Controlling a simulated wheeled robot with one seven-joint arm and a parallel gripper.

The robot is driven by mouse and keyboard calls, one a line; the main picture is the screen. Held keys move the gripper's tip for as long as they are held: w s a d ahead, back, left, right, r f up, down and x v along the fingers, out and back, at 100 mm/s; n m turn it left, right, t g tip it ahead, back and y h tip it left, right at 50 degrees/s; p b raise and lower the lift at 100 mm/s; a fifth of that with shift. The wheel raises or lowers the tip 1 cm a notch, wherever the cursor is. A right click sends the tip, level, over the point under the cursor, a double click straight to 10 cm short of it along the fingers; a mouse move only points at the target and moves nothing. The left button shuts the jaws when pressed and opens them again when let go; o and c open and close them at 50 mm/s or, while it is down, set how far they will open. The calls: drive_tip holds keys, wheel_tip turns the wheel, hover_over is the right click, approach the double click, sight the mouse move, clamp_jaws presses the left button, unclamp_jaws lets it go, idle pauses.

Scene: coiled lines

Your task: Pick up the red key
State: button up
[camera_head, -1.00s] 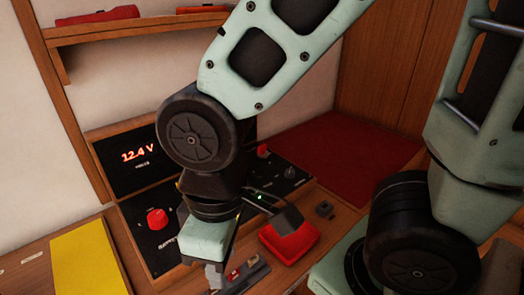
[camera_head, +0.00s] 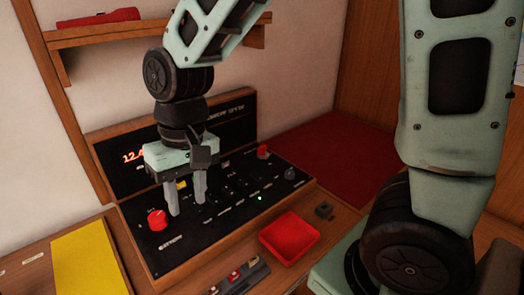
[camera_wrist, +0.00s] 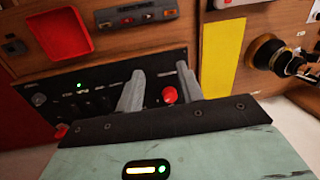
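A red knob-like piece (camera_head: 157,219), which may be the red key, stands on the left of the black switch panel (camera_head: 152,246). It also shows in the wrist view (camera_wrist: 169,95), between my fingers in the picture. A second red piece (camera_head: 263,151) is at the panel's far right. Small red pieces also sit in a grey rack (camera_head: 240,279) in front of the panel; I cannot tell if one is a key. My gripper (camera_head: 187,208) is open and empty, fingers pointing down over the panel's left part, to the right of the red knob-like piece. It also shows in the wrist view (camera_wrist: 160,72).
An empty red tray (camera_head: 289,237) lies on the wooden desk right of the rack, with a small dark block (camera_head: 324,210) beside it. A yellow sheet (camera_head: 88,262) lies at left. A lit display (camera_head: 120,155) stands behind the panel. A shelf (camera_head: 88,36) hangs above.

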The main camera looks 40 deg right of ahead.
drive_tip(key=w+d+f+m, duration=0.1)
drive_tip(key=w+d+m, duration=0.6)
drive_tip(key=w+d, duration=0.45)
drive_tip(key=m+h+p, duration=0.1)
drive_tip(key=m+h, duration=0.1)
drive_tip(key=m, duration=0.8)
approach(262, 146)
drive_tip(key=f, duration=0.1)
drive_tip(key=f+p, duration=0.2)
drive_tip(key=shift+s+d+f+t, duration=0.25)
drive_tip(key=shift+d+f+t, duration=0.05)
drive_tip(key=shift+f, duration=0.1)
drive_tip(key=shift+w+a+f+p, duration=0.1)
drive_tip(key=shift+f+p, duration=1.6)
drive_tip(key=shift+f, duration=1.3)
clamp_jaws()
